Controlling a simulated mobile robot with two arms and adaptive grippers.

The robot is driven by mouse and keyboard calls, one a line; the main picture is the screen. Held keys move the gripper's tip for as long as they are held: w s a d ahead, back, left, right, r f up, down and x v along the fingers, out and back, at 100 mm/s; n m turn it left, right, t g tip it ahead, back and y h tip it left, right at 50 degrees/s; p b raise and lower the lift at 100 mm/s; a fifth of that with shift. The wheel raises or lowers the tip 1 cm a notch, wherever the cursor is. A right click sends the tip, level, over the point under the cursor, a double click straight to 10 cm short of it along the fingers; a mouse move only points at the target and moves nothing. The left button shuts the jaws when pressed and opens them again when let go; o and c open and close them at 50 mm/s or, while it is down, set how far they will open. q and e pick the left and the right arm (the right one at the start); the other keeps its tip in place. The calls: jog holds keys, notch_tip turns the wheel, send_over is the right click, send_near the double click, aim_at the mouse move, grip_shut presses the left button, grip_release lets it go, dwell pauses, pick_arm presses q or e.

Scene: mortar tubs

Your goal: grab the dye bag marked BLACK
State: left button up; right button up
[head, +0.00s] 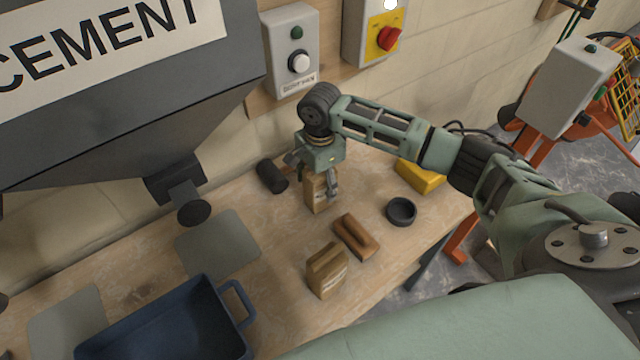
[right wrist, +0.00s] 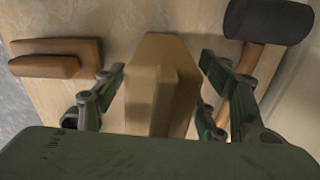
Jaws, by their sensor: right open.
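A tan paper bag (head: 317,197) stands upright on the wooden bench, partly hidden by my right gripper (head: 313,177). In the right wrist view the same bag (right wrist: 155,85) is between the two open fingers of the right gripper (right wrist: 163,72), with a gap on each side. A second, similar bag (head: 327,271) stands nearer the front of the bench, with a pale label on its side. I cannot read the mark on either bag, so I cannot tell which is BLACK. My left gripper is not in view.
A dark mallet (head: 271,176) lies left of the gripper and a brown float (head: 357,236) lies between the bags. A black round dish (head: 401,211), a yellow block (head: 420,176) and a blue tub (head: 165,325) are around them. The CEMENT hopper (head: 120,100) overhangs the left.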

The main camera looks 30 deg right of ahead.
jog(key=shift+f, duration=0.35)
jog(key=shift+c, duration=0.4)
grip_shut()
jog(key=shift+r, duration=0.1)
